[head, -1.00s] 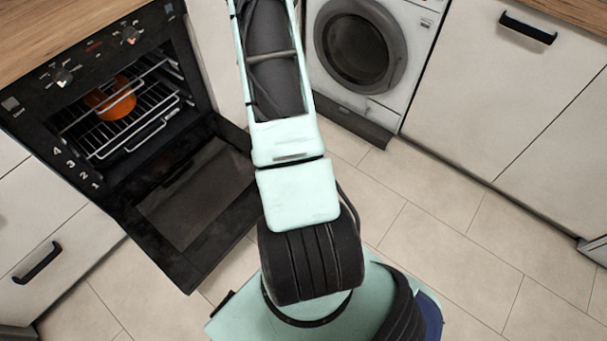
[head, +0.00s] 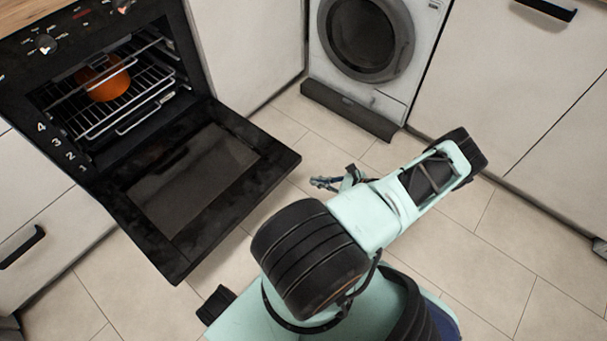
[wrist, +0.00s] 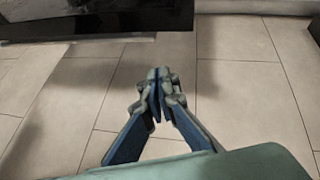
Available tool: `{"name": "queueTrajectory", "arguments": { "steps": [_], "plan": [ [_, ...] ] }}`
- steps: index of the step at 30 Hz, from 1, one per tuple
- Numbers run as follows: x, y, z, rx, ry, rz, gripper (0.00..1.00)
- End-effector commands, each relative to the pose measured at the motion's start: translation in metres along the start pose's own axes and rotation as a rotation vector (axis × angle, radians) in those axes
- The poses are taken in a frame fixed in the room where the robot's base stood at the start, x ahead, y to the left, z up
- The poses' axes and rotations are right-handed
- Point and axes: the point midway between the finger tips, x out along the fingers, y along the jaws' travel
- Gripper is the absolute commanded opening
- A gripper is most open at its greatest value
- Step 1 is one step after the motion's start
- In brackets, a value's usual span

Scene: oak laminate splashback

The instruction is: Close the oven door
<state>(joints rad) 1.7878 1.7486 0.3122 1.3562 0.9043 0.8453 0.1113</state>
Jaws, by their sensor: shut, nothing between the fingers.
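The oven (head: 110,80) stands at the upper left in the head view. Its black door (head: 190,180) is hinged at the bottom and lies folded down, wide open, with its glass panel facing up. My gripper (head: 318,183) is to the right of the door's right corner, apart from it, low over the floor and partly hidden by my arm. In the wrist view my gripper (wrist: 160,78) is shut and empty above the tiles, and a dark edge, likely the oven door (wrist: 80,25), crosses the top left.
An orange pot (head: 103,82) sits on the wire rack inside the oven. A washing machine (head: 365,50) stands at the back. White cabinets (head: 500,90) line the right and left. The tiled floor (head: 460,260) is clear.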

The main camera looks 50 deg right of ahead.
Motion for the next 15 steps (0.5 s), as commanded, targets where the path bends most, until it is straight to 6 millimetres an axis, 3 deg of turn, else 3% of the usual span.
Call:
{"name": "queueTrajectory", "arguments": {
  "steps": [3,9,15],
  "plan": [
    [-0.002,-0.003,-0.017,0.125,-0.077,-0.118,0.00],
    [-0.007,-0.009,-0.024,0.209,-0.135,-0.207,0.00],
    [0.012,-0.012,-0.023,0.214,-0.140,-0.210,0.00]
  ]
}}
